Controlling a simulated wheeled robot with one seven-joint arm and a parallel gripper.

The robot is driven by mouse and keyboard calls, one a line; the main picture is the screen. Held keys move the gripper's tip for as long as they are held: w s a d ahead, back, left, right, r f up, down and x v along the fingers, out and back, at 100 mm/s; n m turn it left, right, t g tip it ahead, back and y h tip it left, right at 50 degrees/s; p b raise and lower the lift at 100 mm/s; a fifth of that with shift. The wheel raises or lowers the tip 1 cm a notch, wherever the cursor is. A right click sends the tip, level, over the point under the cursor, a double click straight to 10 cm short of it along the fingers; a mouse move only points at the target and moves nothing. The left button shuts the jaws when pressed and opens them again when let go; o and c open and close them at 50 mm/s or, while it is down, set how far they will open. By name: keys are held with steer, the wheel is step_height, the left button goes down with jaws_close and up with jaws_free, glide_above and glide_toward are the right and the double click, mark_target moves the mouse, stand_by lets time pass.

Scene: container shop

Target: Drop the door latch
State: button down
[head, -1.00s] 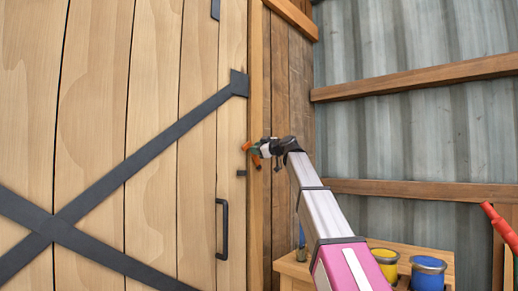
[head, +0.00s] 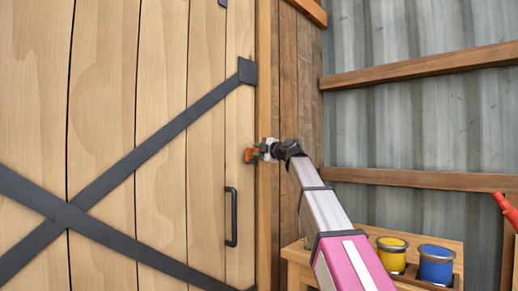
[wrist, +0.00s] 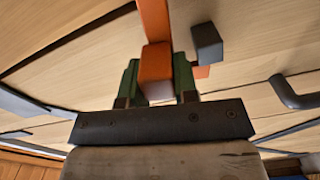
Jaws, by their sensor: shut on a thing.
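The door latch (head: 250,155) is orange and sits at the right edge of the plank door (head: 160,110), above the black pull handle (head: 231,217). In the wrist view the orange latch (wrist: 155,65) stands between the two green fingers of my gripper (wrist: 156,82), which are shut on it. A dark block (wrist: 207,45) on the door side is just right of the latch, and a bit of orange shows behind it. My gripper (head: 262,152) reaches the latch from the right in the head view. I cannot tell whether the latch rests in the dark block.
Dark metal straps (head: 150,130) cross the door. A wooden post (head: 300,90) and a corrugated wall with rails (head: 420,75) stand to the right. A yellow can (head: 391,256) and a blue can (head: 436,265) sit on a wooden stand below my arm.

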steer(key=shift+s+f+n, duration=0.1)
steer(key=shift+f+n, duration=0.2)
steer(key=shift+n, duration=0.1)
steer(key=c, duration=0.9)
jaws_free()
steer(key=shift+f, duration=0.1)
